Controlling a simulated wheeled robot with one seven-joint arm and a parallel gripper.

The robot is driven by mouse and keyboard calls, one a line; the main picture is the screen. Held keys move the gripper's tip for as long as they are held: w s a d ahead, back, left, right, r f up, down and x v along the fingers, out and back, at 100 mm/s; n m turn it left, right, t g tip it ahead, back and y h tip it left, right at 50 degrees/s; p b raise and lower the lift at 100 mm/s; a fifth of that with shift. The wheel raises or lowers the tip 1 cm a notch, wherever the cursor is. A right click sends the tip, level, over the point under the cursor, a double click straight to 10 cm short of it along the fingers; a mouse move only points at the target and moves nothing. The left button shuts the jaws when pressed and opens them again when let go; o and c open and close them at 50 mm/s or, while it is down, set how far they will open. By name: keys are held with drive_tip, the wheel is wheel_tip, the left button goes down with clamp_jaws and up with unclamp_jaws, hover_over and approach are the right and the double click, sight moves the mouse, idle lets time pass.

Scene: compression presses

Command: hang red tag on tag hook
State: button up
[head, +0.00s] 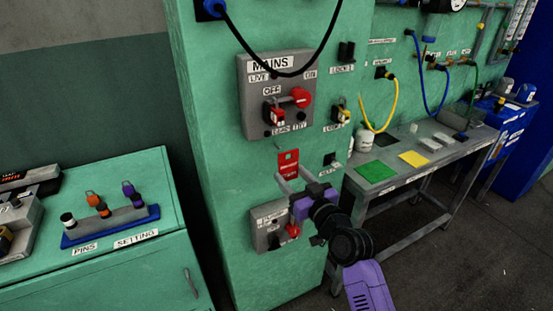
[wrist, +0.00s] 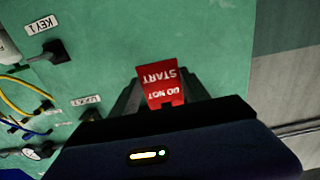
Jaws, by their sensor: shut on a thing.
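The red tag (head: 288,164), with white "DO NOT START" lettering, is in front of the green cabinet face (head: 225,140), below the MAINS box. In the wrist view the red tag (wrist: 160,82) stands between the dark fingers and its lettering is upside down. My gripper (head: 285,180) is shut on the tag's lower part; the fingers also show in the wrist view (wrist: 160,100). I cannot make out the tag hook for certain. Whether the tag touches the cabinet cannot be told.
The MAINS box (head: 276,92) with a red handle is above the tag. A smaller grey box (head: 268,228) is below, close to my gripper. A grey workbench (head: 430,150) stands at right, a pin stand (head: 110,226) at left.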

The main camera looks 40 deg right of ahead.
sight(288, 173)
drive_tip(key=shift+b+v, duration=0.4)
drive_tip(key=shift+v, duration=1.3)
drive_tip(key=shift+a, duration=0.1)
